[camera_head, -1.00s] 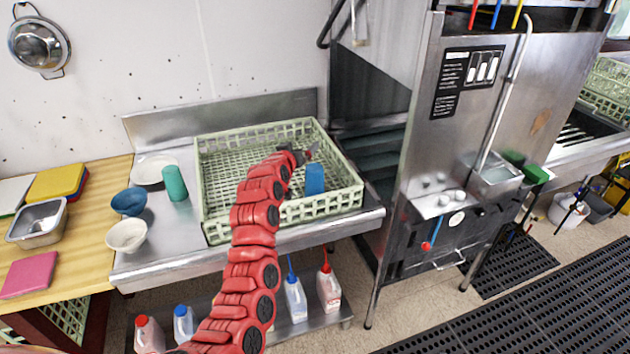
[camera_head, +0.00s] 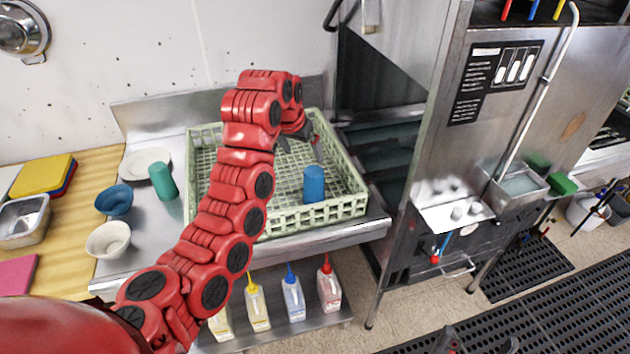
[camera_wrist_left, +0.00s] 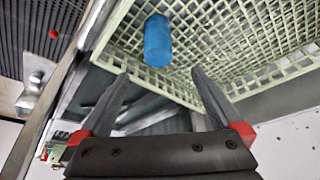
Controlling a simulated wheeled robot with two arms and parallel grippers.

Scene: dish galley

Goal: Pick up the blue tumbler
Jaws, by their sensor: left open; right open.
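The blue tumbler (camera_head: 314,183) stands upright in the front right part of the pale green dish rack (camera_head: 342,208). My left gripper (camera_head: 300,146) is open and empty above the rack, behind the tumbler in the head view. In the left wrist view the tumbler (camera_wrist_left: 157,42) is ahead of the open fingertips (camera_wrist_left: 160,77), roughly in line with the gap and apart from them. Only the dark fingertips of my right gripper (camera_head: 479,344) show at the bottom edge of the head view, spread apart with nothing between them.
A teal tumbler (camera_head: 162,181), a white plate (camera_head: 146,162), a blue bowl (camera_head: 115,200) and a cream bowl (camera_head: 108,240) stand left of the rack. The rack walls surround the tumbler. The steel dishwasher (camera_head: 480,130) stands to the right. Several bottles (camera_head: 292,297) are below.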

